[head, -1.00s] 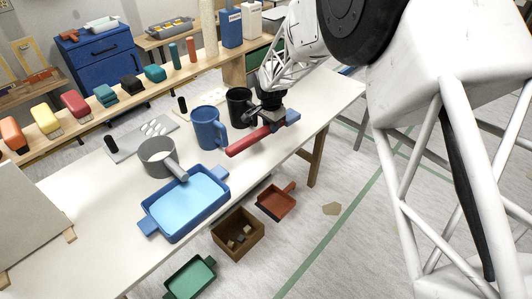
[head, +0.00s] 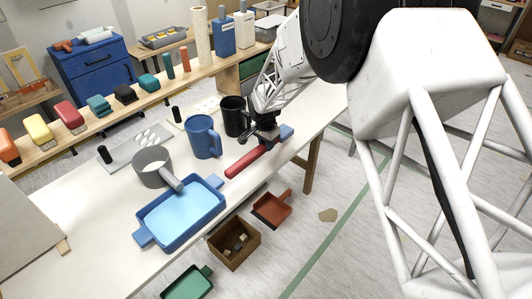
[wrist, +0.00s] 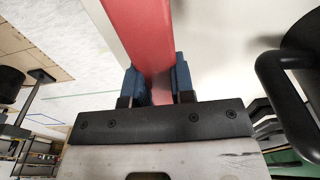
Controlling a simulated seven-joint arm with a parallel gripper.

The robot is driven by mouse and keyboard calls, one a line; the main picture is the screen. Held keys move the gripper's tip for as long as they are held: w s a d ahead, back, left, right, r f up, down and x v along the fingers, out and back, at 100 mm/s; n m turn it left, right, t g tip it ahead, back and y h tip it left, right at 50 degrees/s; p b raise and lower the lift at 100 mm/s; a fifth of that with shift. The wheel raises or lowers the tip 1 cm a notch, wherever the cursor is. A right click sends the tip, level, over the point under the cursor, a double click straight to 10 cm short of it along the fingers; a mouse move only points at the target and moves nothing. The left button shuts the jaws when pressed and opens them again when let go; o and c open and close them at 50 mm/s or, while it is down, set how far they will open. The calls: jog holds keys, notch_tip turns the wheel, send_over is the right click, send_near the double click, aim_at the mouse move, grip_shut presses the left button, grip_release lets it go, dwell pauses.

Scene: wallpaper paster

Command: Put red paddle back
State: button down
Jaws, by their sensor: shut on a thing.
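The red paddle (head: 247,160) is a long flat red bar over the front part of the white table, right of the blue mug. My gripper (wrist: 157,82) is shut on it: in the wrist view the paddle (wrist: 145,35) runs between the two blue fingers and out away from them. In the head view my gripper (head: 268,135) is at the paddle's right end. A small blue piece (head: 287,131) shows just right of it; I cannot tell whether it is a separate thing. I cannot tell whether the paddle touches the table.
The blue mug (head: 203,137) and black mug (head: 235,116) stand close behind the paddle. A grey pot (head: 153,166) and a blue tray (head: 180,212) are to the left. Below the table are a brown box (head: 234,244), a red pan (head: 271,210) and a green tray (head: 187,283).

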aim_at(267, 157)
jog(key=shift+f, duration=0.1)
jog(key=shift+f, duration=1.95)
jog(key=shift+f, duration=0.15)
jog(key=c, duration=1)
grip_release()
jog(key=shift+o, duration=0.2)
jog(key=r, duration=1.2)
jog(key=shift+s+a+r, duration=0.1)
jog(key=shift+s+a, duration=0.25)
jog(key=shift+r, duration=0.1)
